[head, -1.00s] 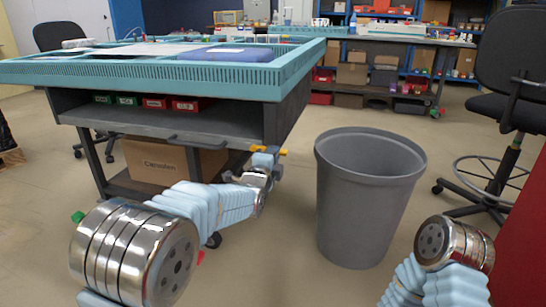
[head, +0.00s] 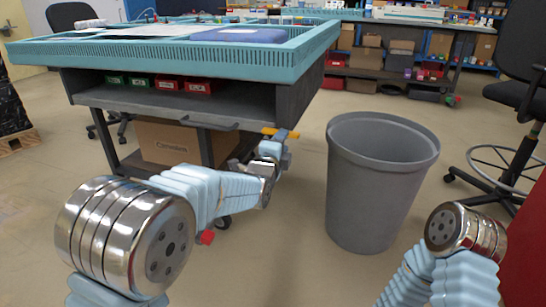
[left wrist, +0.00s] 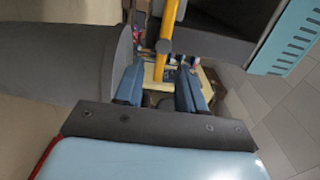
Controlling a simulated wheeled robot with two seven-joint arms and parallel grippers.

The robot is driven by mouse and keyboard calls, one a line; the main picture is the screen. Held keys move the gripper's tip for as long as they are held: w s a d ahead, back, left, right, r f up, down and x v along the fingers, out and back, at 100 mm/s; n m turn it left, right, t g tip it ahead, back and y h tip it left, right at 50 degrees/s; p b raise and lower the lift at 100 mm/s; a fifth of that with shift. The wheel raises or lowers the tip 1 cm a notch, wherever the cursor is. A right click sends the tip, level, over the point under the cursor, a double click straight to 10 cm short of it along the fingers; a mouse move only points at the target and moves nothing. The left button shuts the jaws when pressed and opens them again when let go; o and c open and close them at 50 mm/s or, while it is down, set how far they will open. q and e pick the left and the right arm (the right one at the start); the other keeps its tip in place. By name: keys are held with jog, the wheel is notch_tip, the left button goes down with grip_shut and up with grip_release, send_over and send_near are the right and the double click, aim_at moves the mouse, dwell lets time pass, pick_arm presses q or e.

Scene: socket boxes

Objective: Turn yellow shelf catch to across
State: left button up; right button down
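The yellow shelf catch (head: 282,133) is at the right front corner of the workbench's shelf. In the left wrist view it is a yellow bar (left wrist: 170,22) with a grey round pivot, running lengthwise between the fingers. My left gripper (head: 272,150) is right at the catch in the head view. In the left wrist view its two blue fingers (left wrist: 160,85) are apart, one on each side of the bar's near end, with gaps visible. My right arm shows at the lower right of the head view, but its gripper is out of view.
The workbench (head: 170,50) has a teal slotted rim and a dark shelf with red and green bins. A cardboard box (head: 170,142) sits below. A grey waste bin (head: 375,185) stands close right of my left gripper. A black chair (head: 515,95) is at the right.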

pick_arm(q)
jog(key=v, duration=1)
jog(key=shift+s, duration=0.35)
jog(key=shift+a+p, duration=0.15)
jog(key=shift+p, duration=0.15)
